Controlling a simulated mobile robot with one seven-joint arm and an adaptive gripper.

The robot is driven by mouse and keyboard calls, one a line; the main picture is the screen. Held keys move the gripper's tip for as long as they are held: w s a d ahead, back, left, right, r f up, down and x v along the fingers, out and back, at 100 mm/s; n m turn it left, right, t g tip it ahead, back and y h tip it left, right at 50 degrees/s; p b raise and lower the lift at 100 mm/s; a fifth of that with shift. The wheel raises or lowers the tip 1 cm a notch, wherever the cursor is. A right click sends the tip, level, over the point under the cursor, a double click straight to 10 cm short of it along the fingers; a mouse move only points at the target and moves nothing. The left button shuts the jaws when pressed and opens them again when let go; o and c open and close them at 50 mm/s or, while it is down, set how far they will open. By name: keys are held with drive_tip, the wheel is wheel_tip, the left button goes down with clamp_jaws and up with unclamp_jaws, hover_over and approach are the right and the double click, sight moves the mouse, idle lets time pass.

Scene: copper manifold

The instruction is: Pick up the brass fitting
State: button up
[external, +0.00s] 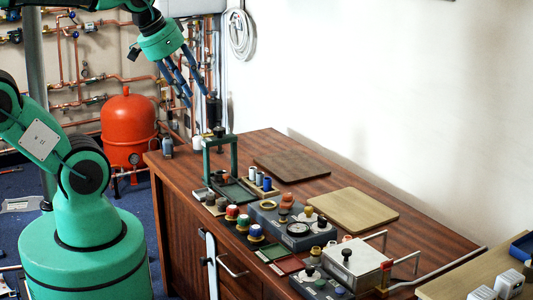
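My gripper (200,102) is at the upper middle of the external view, above the far left end of the wooden cabinet. Its two dark blue fingers point down and to the right, with a gap between their tips, and nothing shows between them. I cannot tell for sure which small part is the brass fitting.
A green frame (220,158) stands below my gripper. Several coloured knobs and a grey box (357,264) crowd the cabinet's front. A dark board (292,166) and a light board (352,210) lie flat behind. An orange tank (128,130) stands left. The cabinet's back strip is clear.

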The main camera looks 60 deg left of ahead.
drive_tip(key=w, duration=0.1)
drive_tip(key=n+g+p, duration=0.3)
drive_tip(key=g+p, duration=0.3)
drive_tip(key=p, duration=0.2)
hover_over(316, 247)
wheel_tip(316, 247, down, 31)
drive_tip(key=shift+r, duration=0.2)
drive_tip(key=shift+s, duration=0.15)
drive_tip(key=shift+d+f+b, duration=0.1)
drive_tip(key=shift+f+b, duration=0.8)
drive_tip(key=shift+f, duration=3.4)
